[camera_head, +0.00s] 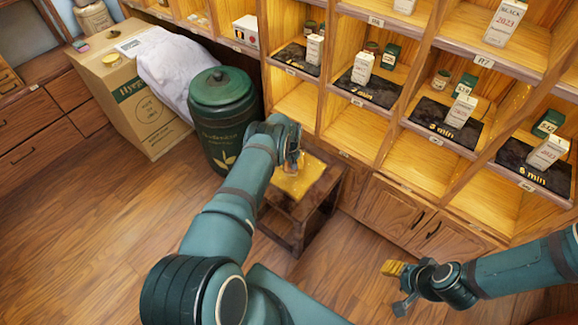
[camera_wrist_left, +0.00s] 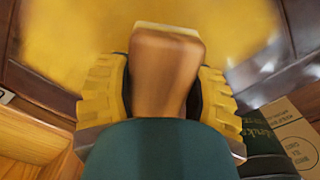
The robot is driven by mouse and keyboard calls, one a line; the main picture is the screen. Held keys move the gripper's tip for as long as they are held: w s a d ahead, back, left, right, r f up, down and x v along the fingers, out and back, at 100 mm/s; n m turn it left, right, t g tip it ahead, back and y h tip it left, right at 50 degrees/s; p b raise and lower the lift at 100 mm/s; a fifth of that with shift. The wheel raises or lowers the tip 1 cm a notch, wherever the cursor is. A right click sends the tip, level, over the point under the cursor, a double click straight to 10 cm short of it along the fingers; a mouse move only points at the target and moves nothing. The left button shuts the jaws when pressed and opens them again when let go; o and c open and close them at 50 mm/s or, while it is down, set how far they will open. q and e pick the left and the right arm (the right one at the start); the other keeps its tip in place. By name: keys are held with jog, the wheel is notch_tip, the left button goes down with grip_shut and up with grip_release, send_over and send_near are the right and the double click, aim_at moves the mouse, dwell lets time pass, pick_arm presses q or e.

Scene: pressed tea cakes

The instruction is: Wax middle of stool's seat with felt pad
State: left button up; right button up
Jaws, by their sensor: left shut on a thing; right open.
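The stool (camera_head: 310,205) is a low dark wooden one standing in front of the shelves. Its seat (camera_head: 296,180) has a glossy yellow middle and darker brown edges, and the yellow patch (camera_wrist_left: 235,30) fills the top of the left wrist view. My left gripper (camera_head: 292,163) is over the seat, shut on the felt pad (camera_wrist_left: 167,65), a brown wooden block with a pale strip at its far end. I cannot tell if the pad touches the seat. My right gripper (camera_head: 398,287) is open and empty above the floor at the lower right.
A green lidded canister (camera_head: 222,120) stands close behind and left of the stool. A cardboard box (camera_head: 128,105) with white cloth (camera_head: 180,65) is beyond it. Shelves with small packages and lower cabinets (camera_head: 415,222) border the right. The wooden floor (camera_head: 100,235) is clear at the left.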

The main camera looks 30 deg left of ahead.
aim_at(280, 171)
pick_arm(q)
jog(key=shift+w+a, duration=0.1)
jog(key=shift+a, duration=1.2)
jog(key=shift+s+r+p, duration=0.2)
jog(key=shift+s+p, duration=0.75)
jog(key=shift+p, duration=0.3)
jog(key=shift+s+a+f+p, duration=0.1)
jog(key=shift+s+f+p, duration=0.1)
jog(key=shift+s+p, duration=1.2)
jog(key=shift+s, duration=0.25)
jog(key=shift+s+a+f+p, duration=0.1)
jog(key=shift+s+p, duration=0.5)
jog(key=shift+s, duration=0.5)
jog(key=shift+s+a+r+p, duration=0.15)
jog(key=shift+s+p, duration=0.8)
jog(key=shift+s, duration=0.55)
jog(key=shift+s+a+r+p, duration=0.15)
jog(key=shift+s+p, duration=0.8)
jog(key=shift+s, duration=0.5)
jog(key=shift+s+a+f+p, duration=0.15)
jog(key=shift+s+p, duration=0.4)
jog(key=shift+s, duration=1)
jog(key=shift+s+a+f+p, duration=0.15)
jog(key=shift+s+p, duration=0.25)
jog(key=shift+s, duration=1.7)
